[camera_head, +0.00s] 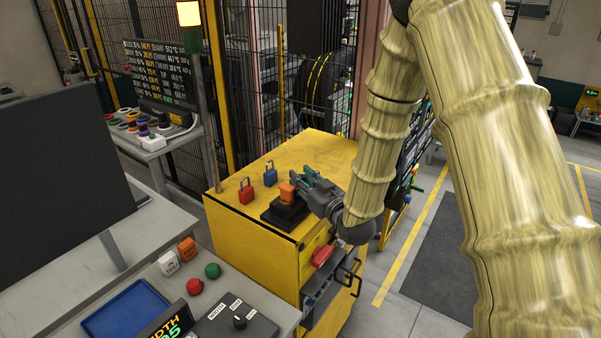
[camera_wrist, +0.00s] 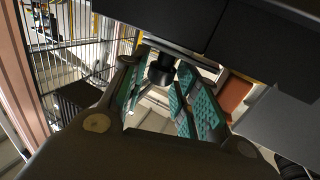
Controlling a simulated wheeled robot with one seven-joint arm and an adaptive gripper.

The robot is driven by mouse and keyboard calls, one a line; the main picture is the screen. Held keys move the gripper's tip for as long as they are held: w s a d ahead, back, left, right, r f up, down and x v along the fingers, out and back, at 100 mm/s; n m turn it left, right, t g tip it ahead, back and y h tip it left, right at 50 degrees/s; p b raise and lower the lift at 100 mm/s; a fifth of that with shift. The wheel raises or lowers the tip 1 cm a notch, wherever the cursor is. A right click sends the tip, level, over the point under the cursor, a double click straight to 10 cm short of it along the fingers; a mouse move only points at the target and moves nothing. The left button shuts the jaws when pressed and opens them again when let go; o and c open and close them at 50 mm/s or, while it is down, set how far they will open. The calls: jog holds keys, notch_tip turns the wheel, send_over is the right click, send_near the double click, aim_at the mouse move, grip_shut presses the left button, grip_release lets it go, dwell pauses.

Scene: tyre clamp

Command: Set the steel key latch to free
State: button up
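I cannot single out a steel key latch in either view. My gripper (camera_head: 306,186) is over the top of the yellow cabinet (camera_head: 325,150), beside a black fixture (camera_head: 283,214) with an orange block (camera_head: 287,192) on it. In the wrist view, my gripper's teal-padded fingers (camera_wrist: 157,92) stand apart with a gap between them. A short black knob-like piece (camera_wrist: 161,72) shows near the fingertips; I cannot tell whether they touch it. An orange-brown surface (camera_wrist: 235,92) lies to the right of the fingers.
Red (camera_head: 246,191) and blue (camera_head: 270,172) padlocks stand left of the fixture. A control box with a knob (camera_head: 239,322) sits on the near bench. Wire fence (camera_head: 240,90) stands behind.

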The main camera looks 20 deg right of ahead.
jog(key=shift+w+a+r, duration=0.15)
jog(key=shift+r, duration=0.05)
jog(key=shift+w+a+f, duration=0.1)
jog(key=shift+w+f, duration=0.2)
jog(key=shift+w, duration=0.3)
jog(key=shift+s+r, duration=0.15)
jog(key=shift+s, duration=0.05)
jog(key=shift+c, duration=0.4)
grip_shut()
jog(key=shift+w+d+b, duration=0.6)
jog(key=shift+w+d, duration=0.35)
jog(key=shift+d, duration=0.3)
jog(key=shift+w+d, duration=0.2)
jog(key=shift+d, duration=0.1)
jog(key=shift+o, duration=0.4)
grip_release()
jog(key=shift+w+d, duration=0.1)
jog(key=shift+w, duration=0.05)
